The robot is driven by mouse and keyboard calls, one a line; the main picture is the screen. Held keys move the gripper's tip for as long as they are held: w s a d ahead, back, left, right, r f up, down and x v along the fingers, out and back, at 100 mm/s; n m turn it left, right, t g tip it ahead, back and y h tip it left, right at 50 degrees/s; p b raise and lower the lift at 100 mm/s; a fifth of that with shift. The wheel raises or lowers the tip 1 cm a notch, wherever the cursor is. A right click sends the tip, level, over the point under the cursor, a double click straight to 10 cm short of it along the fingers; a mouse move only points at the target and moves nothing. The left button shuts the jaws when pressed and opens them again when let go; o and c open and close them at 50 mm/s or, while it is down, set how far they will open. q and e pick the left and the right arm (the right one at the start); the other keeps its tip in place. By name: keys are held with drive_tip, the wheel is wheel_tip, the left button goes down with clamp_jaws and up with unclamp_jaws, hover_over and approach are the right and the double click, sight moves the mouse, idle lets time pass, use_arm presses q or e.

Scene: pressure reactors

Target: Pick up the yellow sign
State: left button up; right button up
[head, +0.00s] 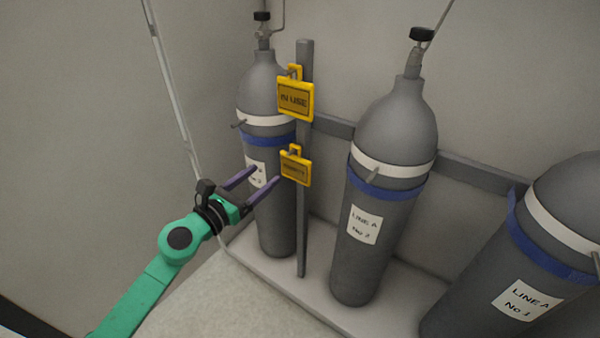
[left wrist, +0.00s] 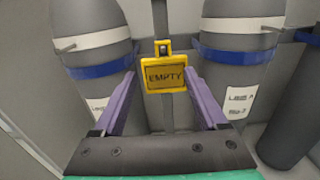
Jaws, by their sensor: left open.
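Two yellow signs hang on a grey upright post between gas cylinders. The upper sign (head: 295,99) reads "IN USE". The lower sign (head: 295,168) is smaller in view, and its text is hard to read in the head view. In the left wrist view a yellow sign (left wrist: 165,76) reads "EMPTY" and sits centred beyond the fingers. My left gripper (head: 266,174) is open, its two purple fingers pointing at the lower sign. In the left wrist view my left gripper (left wrist: 163,88) has nothing between its fingers that I can see held. My right gripper is not in view.
Grey cylinders stand in a row on a pale plinth: one left of the post (head: 304,220), one at the middle (head: 375,230) labelled "LINE A No 2", and one at right (head: 505,270). A rail (head: 480,172) runs behind them. A thin pipe (head: 172,90) runs along the left wall.

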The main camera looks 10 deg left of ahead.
sight(290, 154)
use_arm(q)
drive_tip(key=x, duration=1.1)
drive_tip(key=shift+d, duration=0.3)
drive_tip(key=shift+s+a, duration=0.1)
drive_tip(key=shift+c, duration=0.6)
clamp_jaws()
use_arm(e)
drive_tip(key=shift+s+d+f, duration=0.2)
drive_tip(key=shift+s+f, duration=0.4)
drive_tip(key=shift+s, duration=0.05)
